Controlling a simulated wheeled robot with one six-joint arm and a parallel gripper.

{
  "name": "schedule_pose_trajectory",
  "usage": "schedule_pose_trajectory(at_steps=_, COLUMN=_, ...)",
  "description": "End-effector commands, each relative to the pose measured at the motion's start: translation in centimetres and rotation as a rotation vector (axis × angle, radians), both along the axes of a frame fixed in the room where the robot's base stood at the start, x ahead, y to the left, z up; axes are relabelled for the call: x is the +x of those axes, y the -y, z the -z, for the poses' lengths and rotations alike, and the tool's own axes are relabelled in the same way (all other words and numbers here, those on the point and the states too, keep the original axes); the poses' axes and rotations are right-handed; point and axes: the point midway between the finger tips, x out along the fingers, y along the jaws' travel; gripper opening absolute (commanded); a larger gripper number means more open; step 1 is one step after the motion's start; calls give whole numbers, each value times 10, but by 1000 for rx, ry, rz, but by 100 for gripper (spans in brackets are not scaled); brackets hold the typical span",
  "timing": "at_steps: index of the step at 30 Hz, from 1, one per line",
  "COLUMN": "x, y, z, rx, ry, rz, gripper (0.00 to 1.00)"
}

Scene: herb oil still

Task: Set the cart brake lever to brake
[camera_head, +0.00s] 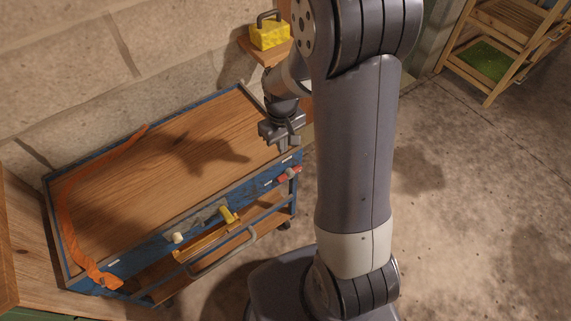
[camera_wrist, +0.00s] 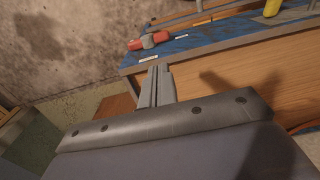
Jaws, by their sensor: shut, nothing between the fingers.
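The cart (camera_head: 150,175) has a wooden top and a blue frame. A red-handled lever (camera_head: 290,174) sits on its blue front rail near the right end, with small white labels close by. In the wrist view the red lever (camera_wrist: 135,44) lies nearly along the rail on a grey pivot. A yellow lever or knob (camera_head: 228,214) sits farther left on the rail. No readable text tells which is the brake lever. My gripper (camera_head: 288,145) is shut and empty above the cart's right end, apart from the red lever. Its closed fingers (camera_wrist: 158,85) show in the wrist view.
An orange strap (camera_head: 69,215) lies over the cart's left end. A white knob (camera_head: 178,238) and a grey push bar (camera_head: 225,255) are at the front. A yellow box (camera_head: 268,35) stands on a small shelf behind. A wooden rack (camera_head: 505,45) is far right; the floor between is clear.

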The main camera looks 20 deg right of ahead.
Motion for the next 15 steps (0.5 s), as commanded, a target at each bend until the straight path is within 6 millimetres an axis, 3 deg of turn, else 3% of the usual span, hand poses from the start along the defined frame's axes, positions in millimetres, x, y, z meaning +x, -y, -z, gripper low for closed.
schedule_pose_trajectory(at_steps=8, x=0, y=0, z=5, rx=0, ry=-1, rz=1, gripper=0)
schedule_pose_trajectory(at_steps=15, x=-1, y=0, z=40, rx=0, ry=-6, rz=1, gripper=0)
